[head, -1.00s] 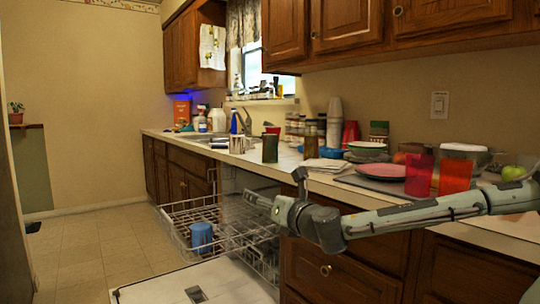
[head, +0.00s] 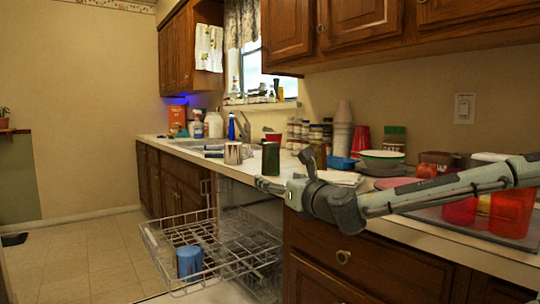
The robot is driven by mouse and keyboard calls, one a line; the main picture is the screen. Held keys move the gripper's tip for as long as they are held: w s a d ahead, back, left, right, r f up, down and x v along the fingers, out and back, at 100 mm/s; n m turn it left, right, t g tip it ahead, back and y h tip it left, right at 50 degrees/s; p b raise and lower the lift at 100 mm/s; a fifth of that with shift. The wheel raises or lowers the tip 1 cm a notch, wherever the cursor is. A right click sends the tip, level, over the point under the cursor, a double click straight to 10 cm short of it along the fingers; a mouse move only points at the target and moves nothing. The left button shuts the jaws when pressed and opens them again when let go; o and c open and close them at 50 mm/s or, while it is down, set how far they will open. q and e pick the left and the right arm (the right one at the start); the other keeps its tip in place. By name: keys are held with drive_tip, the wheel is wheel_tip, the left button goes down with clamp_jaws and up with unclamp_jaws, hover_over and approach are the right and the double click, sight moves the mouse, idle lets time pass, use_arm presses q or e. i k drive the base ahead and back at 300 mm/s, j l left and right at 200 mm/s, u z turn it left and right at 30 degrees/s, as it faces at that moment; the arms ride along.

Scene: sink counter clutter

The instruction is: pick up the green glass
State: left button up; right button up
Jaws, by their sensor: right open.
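A dark green glass (head: 270,158) stands upright on the counter near its front edge, next to a light striped mug (head: 233,153). My right gripper (head: 265,183) is just below and in front of the green glass in the head view, apart from it. It is open and holds nothing. Its fingers are small and seen from the side. My right arm comes in from the right across the counter's front and covers part of the things behind it. My left gripper is not in view.
The counter holds jars, stacked cups (head: 342,130), a blue container (head: 341,163), bowls (head: 382,158) and red glasses (head: 511,212). Below, an open dishwasher rack (head: 200,235) holds a blue cup (head: 190,263). The sink lies further back, with spray bottles (head: 197,124) beyond.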

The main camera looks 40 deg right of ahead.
sight(271, 153)
drive_tip(key=i+l, duration=0.35)
drive_tip(key=l, duration=0.15)
drive_tip(key=i+l, duration=0.4)
drive_tip(key=l, duration=0.05)
